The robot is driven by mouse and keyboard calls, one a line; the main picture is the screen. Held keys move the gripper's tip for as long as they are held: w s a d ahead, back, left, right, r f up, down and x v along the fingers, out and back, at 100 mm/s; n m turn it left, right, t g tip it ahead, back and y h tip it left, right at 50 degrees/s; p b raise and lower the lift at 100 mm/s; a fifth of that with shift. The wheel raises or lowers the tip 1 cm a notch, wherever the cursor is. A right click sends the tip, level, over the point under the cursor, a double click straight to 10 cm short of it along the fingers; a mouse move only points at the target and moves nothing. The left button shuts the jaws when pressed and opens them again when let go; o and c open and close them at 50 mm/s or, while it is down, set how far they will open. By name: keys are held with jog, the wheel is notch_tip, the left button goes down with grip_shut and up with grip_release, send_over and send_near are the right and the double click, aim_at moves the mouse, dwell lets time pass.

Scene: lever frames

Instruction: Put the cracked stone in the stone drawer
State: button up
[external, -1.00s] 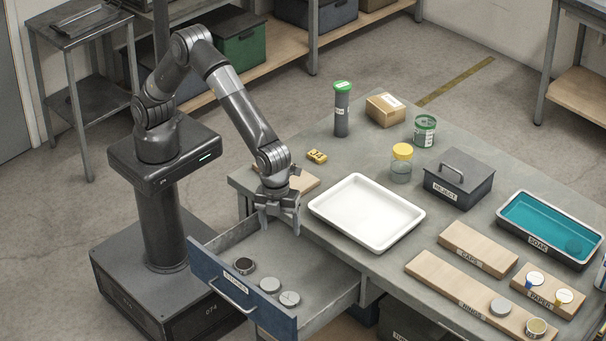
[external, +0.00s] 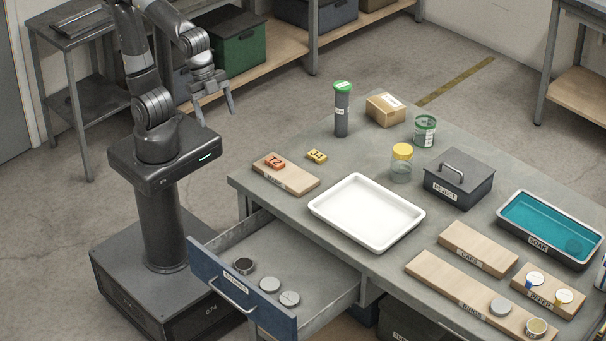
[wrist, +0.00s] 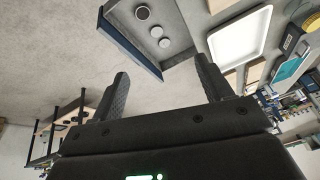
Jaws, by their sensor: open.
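The open stone drawer (external: 325,284), with its blue labelled front, sticks out from the workbench. A grey disc with crossing lines like cracks, the cracked stone (external: 289,298), lies in it near the front. A plain grey disc (external: 269,284) lies beside it, and a dark-topped round piece (external: 244,265) farther left. The wrist view also shows the drawer (wrist: 176,13) with three round pieces, too small there to tell cracks. My gripper (external: 215,112) is open and empty, raised high and well away from the drawer; its open fingers show in the wrist view (wrist: 162,72).
A white tray (external: 367,243) lies on the bench behind the drawer. A grey reject box (external: 459,188), teal soak tub (external: 507,192) and boards with small round pieces stand to the right.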

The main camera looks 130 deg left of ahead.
jog(key=s+f+n+t, duration=0.1)
jog(key=s+f+n, duration=0.1)
jog(key=s, duration=0.8)
jog(key=shift+s+a+n, duration=0.3)
jog(key=shift+a+n, duration=0.1)
jog(key=shift+n, duration=0.3)
jog(key=shift+o, duration=0.2)
